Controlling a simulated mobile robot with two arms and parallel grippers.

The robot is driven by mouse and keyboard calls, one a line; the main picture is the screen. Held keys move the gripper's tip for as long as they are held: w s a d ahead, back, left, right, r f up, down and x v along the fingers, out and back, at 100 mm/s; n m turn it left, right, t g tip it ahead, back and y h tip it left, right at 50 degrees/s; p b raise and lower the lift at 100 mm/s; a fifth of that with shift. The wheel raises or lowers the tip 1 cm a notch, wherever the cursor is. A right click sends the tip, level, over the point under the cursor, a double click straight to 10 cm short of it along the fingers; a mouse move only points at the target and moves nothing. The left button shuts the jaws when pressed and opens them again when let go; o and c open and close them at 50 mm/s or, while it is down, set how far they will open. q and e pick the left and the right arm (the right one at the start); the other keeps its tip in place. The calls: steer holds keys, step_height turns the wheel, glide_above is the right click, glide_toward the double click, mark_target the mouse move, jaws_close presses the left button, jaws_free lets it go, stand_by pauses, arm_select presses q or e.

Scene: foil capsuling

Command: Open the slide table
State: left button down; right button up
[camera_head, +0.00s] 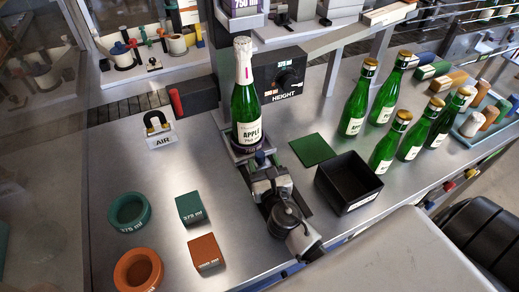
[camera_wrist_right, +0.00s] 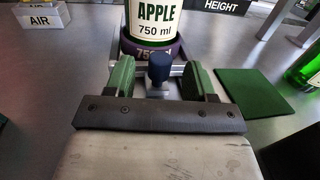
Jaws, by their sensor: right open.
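The slide table (camera_head: 236,153) is a small metal plate on the bench. A green bottle labelled APPLE 750 ml (camera_head: 244,100) with a white foil top stands upright on it, in a purple 750 ml ring (camera_wrist_right: 148,54). My left gripper is not in view.
A black box (camera_head: 347,182) and a green mat (camera_head: 312,150) lie right of the gripper. Several green bottles (camera_head: 355,105) stand farther right. Rings (camera_head: 129,211) and blocks (camera_head: 191,208) sit at left.

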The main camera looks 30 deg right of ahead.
mark_target(261, 158)
steer(key=x, duration=0.3)
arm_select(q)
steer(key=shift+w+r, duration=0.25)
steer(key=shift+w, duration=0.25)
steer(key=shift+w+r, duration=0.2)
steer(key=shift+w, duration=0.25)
arm_select(e)
steer(key=shift+w+d, duration=0.1)
steer(key=shift+w, duration=0.3)
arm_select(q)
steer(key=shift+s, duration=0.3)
arm_select(e)
jaws_close()
